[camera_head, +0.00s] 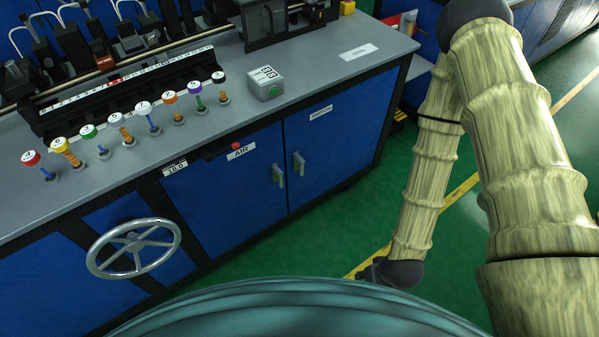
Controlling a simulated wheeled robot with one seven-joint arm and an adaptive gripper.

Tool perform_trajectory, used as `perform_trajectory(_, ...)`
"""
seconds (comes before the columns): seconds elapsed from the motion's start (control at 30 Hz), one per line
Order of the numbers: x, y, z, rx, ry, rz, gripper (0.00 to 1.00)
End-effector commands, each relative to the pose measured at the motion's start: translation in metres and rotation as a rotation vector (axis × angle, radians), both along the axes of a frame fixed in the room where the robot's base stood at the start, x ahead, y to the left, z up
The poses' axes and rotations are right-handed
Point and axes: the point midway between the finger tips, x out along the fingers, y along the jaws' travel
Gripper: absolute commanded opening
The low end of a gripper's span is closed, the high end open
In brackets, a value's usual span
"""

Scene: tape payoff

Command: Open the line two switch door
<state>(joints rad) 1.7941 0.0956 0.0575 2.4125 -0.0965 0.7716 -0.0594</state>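My arm comes down on the right and ends in a dark part (375,271) low in the picture, well apart from the door. My gripper's fingers cannot be made out there. No line number is readable on the door.
A handwheel (133,248) sticks out from the front at left. Green floor (330,235) lies clear before the switch door.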

Motion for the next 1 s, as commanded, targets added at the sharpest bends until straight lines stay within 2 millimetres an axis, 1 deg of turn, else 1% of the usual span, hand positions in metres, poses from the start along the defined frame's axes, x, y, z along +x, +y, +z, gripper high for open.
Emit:
perform_trajectory(0.03, 0.014, 0.008, -0.022, 0.02, -0.034, 0.016, 0.36)
perform_trajectory(0.2, 0.058, 0.03, -0.047, 0.084, -0.15, 0.07, 0.36)
perform_trajectory(0.27, 0.073, 0.037, -0.055, 0.106, -0.192, 0.087, 0.36)
perform_trajectory(0.4, 0.108, 0.053, -0.07, 0.152, -0.293, 0.125, 0.36)
perform_trajectory(0.7, 0.18, 0.083, -0.091, 0.237, -0.52, 0.199, 0.36)
perform_trajectory(1.0, 0.248, 0.106, -0.096, 0.303, -0.762, 0.268, 0.36)
